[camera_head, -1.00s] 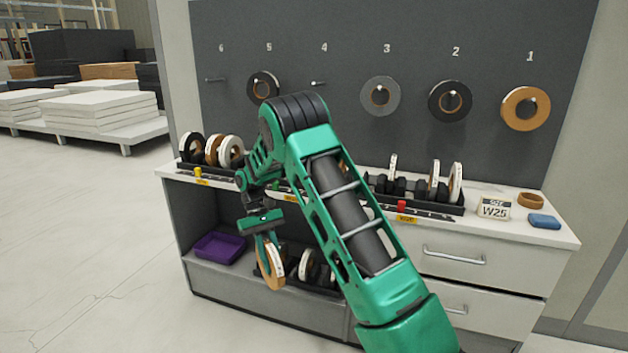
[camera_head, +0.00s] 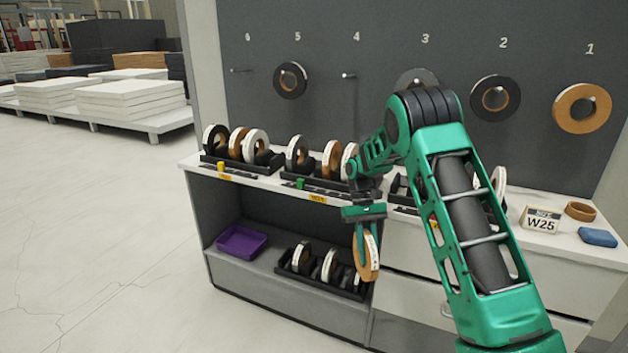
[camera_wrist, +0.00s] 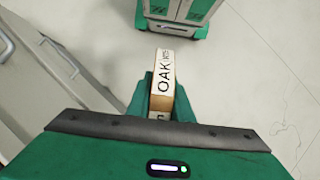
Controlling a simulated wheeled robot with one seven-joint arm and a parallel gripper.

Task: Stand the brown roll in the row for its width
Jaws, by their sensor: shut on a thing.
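My gripper (camera_head: 361,234) is shut on the brown roll (camera_head: 367,260), which hangs upright below it in front of the cabinet. In the wrist view the roll (camera_wrist: 162,82) sits between the fingers, its white label reading OAK with smaller, unclear print. Upright rolls stand in a left rack (camera_head: 240,172) with a yellow marker and a middle rack (camera_head: 322,187) with a green marker. A right rack (camera_head: 403,209) is mostly hidden by my arm. A lower-shelf rack (camera_head: 325,287) also holds rolls. The yellow width tags are too small to read surely.
A sign (camera_head: 541,220) reading W25, a small brown ring (camera_head: 580,211) and a blue block (camera_head: 598,237) are at the countertop's right. A purple tray (camera_head: 241,241) is on the lower shelf. Rolls hang on numbered pegs; pegs 4 and 6 are bare. Drawers front the right side.

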